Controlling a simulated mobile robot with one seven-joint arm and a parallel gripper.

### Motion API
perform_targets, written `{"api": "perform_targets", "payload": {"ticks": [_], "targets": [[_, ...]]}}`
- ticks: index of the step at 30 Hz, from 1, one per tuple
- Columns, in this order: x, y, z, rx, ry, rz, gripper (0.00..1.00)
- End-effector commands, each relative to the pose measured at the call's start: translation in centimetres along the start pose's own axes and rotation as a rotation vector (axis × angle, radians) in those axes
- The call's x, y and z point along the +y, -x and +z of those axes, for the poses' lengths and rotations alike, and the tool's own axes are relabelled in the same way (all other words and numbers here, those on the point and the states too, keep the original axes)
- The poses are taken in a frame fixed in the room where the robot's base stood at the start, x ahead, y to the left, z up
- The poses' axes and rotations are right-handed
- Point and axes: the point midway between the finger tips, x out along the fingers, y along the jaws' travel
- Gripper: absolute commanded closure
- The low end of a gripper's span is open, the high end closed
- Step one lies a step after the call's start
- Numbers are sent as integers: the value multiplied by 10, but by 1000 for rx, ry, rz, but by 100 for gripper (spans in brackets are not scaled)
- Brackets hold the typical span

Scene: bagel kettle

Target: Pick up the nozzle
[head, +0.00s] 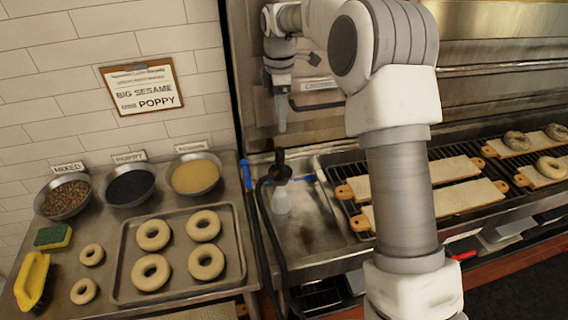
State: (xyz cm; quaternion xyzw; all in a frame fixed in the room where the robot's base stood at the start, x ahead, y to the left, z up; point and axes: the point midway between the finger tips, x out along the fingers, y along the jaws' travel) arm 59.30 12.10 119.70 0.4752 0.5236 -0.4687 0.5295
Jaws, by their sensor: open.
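The nozzle (280,168) is a black piece with a side knob, standing upright at the left end of the metal basin beside the oven. A black hose runs from beside it down the basin's left edge, and a pale, whitish part shows just below it. My gripper (281,118) points down above the nozzle, with a visible gap between them in the picture. It looks empty. Its fingers appear edge-on and small, so their spacing is hard to see.
Left of the basin, a metal table (100,255) holds a bagel tray (121,290), topping bowls, a sponge (53,236) and a yellow object (32,280). To the right, a grill rack (332,178) carries boards, some with bagels. A blue-handled item (306,178) lies near the nozzle.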

Motion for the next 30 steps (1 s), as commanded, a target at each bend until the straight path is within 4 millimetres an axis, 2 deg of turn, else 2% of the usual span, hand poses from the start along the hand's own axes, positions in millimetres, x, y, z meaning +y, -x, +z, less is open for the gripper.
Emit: {"api": "perform_targets", "payload": {"ticks": [5,12,18,26,30], "targets": [[0,-22,-1,0,7,-7,27],[0,-74,0,0,5,-8,27],[0,-110,0,0,4,-5,27],[2,-127,-1,1,4,-3,27],[4,-145,-1,0,3,-5,27]]}}
